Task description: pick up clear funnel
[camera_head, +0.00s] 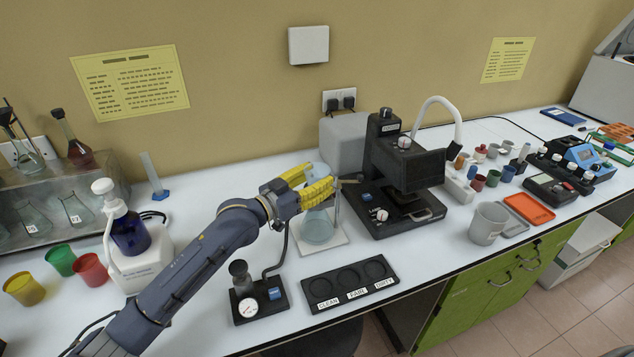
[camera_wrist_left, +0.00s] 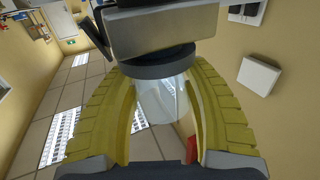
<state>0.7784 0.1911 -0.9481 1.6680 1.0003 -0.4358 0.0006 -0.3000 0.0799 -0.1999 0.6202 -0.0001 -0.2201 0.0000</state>
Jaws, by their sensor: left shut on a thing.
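My left gripper (camera_head: 318,184) reaches in from the left with its yellow fingers shut on the clear funnel (camera_head: 320,168). The funnel's pale, see-through edge shows just behind and above the fingers, over a clear flask (camera_head: 318,228) on a white stand base (camera_head: 328,246). In the left wrist view the see-through funnel (camera_wrist_left: 165,100) lies between the two yellow fingers (camera_wrist_left: 165,108). The fingers hide much of the funnel in the head view, and I cannot tell whether it touches the stand or flask. My right gripper is not in view.
A black microscope-like device (camera_head: 404,165) stands close right of the gripper. A black three-well tray (camera_head: 350,282) and a gauge unit (camera_head: 258,302) are in front. A blue bottle (camera_head: 130,236) and coloured cups (camera_head: 60,260) stand left. Bench between bottle and gripper is partly free.

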